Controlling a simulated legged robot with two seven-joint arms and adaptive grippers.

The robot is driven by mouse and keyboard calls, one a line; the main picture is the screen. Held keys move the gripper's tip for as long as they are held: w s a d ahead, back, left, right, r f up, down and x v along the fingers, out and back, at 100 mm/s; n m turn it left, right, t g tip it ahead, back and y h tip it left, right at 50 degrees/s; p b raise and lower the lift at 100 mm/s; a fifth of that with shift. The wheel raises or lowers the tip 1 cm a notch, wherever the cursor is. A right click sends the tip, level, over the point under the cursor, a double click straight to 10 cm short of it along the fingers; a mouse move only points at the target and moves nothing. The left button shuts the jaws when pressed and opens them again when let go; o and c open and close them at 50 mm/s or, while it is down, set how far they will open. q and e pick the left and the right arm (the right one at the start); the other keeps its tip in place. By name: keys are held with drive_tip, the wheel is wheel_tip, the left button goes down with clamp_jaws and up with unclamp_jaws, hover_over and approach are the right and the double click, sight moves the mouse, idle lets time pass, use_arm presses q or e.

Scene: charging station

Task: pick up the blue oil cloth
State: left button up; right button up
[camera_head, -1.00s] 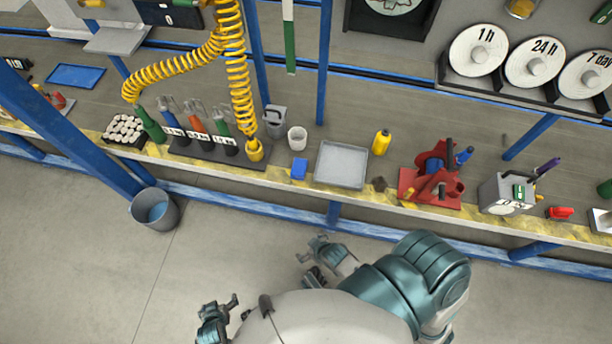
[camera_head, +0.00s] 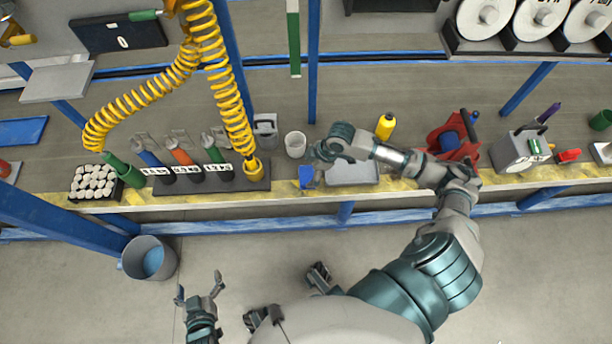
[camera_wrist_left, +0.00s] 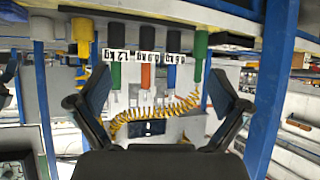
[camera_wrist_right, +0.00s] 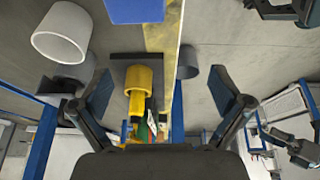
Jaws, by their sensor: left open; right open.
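The blue oil cloth (camera_head: 306,179) is a small blue block on the yellow front edge of the bench, partly hidden by my right gripper in the head view. It also shows at the top edge of the right wrist view (camera_wrist_right: 135,10), cut off by the frame. My right gripper (camera_head: 312,168) is open, with its fingers close to the cloth; I cannot tell whether they touch it. In the right wrist view the fingers (camera_wrist_right: 163,92) are spread with nothing between them. My left gripper (camera_head: 202,288) is open and empty, low in front of the bench.
A white cup (camera_head: 295,144) stands just behind the cloth. A grey tray (camera_head: 350,174) lies to its right, partly under my right forearm. A yellow bottle (camera_head: 385,127) and a red stand (camera_head: 452,140) are further right.

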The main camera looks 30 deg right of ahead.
drive_tip(key=w+d+r+h, duration=0.1)
drive_tip(key=d+r, duration=0.3)
drive_tip(key=d, duration=0.1)
drive_tip(key=g+b, duration=0.1)
drive_tip(key=b, duration=0.2)
approach(308, 175)
drive_tip(key=b+x, duration=0.1)
drive_tip(key=x, duration=0.3)
drive_tip(key=shift+d, duration=0.2)
drive_tip(key=shift+w+a+f+b, duration=0.2)
drive_tip(key=shift+a+f+b, duration=0.15)
drive_tip(key=shift+a+f, duration=0.15)
drive_tip(key=x, duration=0.1)
drive_tip(key=b+x, duration=0.1)
drive_tip(key=x, duration=0.1)
drive_tip(key=b+x, duration=0.1)
drive_tip(key=shift+d+f, duration=0.25)
drive_tip(key=shift+f, duration=0.2)
use_arm(q)
wheel_tip(308, 175, up, 15)
drive_tip(key=w+d+n+t+h, duration=0.1)
drive_tip(key=t+h, duration=0.1)
drive_tip(key=t, duration=1.1)
drive_tip(key=shift+d+h, duration=0.25)
drive_tip(key=shift+h, duration=0.15)
use_arm(e)
drive_tip(key=shift+a+r, duration=0.1)
drive_tip(key=shift+a, duration=0.1)
drive_tip(key=shift+c, duration=0.3)
